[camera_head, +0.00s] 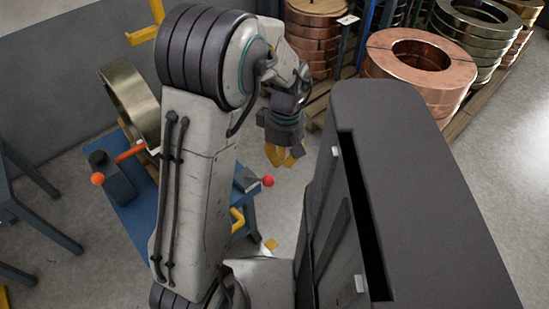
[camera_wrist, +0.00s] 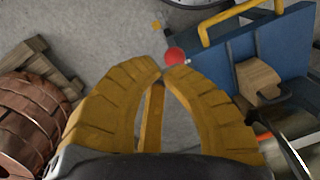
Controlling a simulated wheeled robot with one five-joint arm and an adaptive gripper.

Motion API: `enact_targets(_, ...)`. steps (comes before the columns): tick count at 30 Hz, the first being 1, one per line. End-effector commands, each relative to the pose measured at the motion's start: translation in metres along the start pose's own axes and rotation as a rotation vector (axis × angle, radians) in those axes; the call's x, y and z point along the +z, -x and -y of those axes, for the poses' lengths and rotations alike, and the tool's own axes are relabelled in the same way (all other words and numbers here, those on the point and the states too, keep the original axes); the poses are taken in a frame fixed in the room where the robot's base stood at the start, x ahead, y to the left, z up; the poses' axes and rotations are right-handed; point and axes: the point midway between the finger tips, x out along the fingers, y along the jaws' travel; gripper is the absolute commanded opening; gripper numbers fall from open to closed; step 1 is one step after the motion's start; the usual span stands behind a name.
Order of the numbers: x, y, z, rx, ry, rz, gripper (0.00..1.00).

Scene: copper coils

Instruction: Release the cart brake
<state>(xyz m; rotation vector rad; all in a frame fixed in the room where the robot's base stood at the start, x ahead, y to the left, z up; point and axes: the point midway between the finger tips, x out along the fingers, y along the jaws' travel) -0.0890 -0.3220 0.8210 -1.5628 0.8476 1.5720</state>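The blue cart (camera_head: 133,222) stands at the lower left in the head view, partly hidden behind my arm. In the wrist view the cart (camera_wrist: 292,40) is at the upper right. A short dark lever with a red ball knob (camera_head: 268,181) sticks out from the cart's right side. In the wrist view the red knob (camera_wrist: 175,57) shows just beyond my fingertips; I cannot tell the distance. An orange-red lever (camera_head: 128,152) with a ball end is on a dark box at the cart's left. My gripper (camera_head: 283,160) is empty, its yellow fingertips close together, apart from the knob in the head view.
A brass-coloured coil (camera_head: 133,100) rests on the cart, which has a yellow handle (camera_wrist: 238,20). Copper coils (camera_head: 422,62) stand on pallets at the back. A large dark body panel, mine, fills the right. Grey floor is clear between the cart and the coils.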

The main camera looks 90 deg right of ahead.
Motion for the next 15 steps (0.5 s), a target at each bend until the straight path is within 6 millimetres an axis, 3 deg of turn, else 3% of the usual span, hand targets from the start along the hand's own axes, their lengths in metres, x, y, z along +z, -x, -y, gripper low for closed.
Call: enact_targets(15, 0.0112, 0.0111, -0.0022, -0.001, 0.0, -0.002, 0.0)
